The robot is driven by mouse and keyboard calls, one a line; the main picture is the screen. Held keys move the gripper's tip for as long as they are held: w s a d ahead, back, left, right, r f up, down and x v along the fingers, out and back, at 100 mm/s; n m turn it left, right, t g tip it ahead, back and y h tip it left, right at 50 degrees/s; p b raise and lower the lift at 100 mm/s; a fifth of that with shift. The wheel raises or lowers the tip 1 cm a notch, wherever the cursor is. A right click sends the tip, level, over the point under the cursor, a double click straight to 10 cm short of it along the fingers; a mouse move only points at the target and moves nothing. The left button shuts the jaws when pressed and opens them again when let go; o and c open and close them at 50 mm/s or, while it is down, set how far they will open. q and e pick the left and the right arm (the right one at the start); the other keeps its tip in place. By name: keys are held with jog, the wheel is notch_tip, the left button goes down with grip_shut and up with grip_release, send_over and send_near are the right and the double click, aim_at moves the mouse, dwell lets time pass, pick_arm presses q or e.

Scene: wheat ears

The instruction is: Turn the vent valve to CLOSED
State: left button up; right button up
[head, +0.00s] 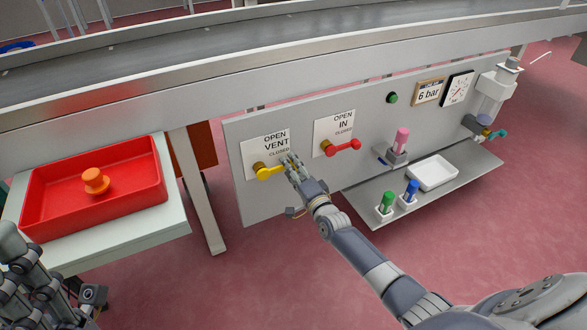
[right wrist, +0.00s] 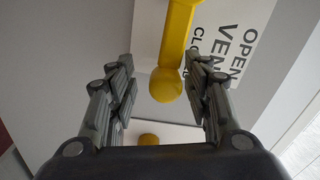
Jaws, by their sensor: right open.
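The vent valve has a yellow handle (head: 270,173) on a brass-coloured hub, mounted on the grey panel at its white VENT label (head: 256,146). The handle points right, its end just below the word CLOSED. My right gripper (head: 292,162) is at the handle's right end and partly covers it. In the right wrist view the handle (right wrist: 178,40) hangs from the top, its rounded end between the two spread fingers, with gaps on both sides. My right gripper (right wrist: 160,85) is open. My left gripper (head: 45,285) is at the lower left, its jaws unclear.
A red valve handle (head: 342,148) sits right of the vent valve under the IN label. A shelf (head: 376,218) below holds coloured pegs and a white tray (head: 432,186). A table leg (head: 202,200) is between.

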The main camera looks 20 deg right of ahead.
jog(key=s, duration=1.2)
jog(key=shift+d, duration=0.2)
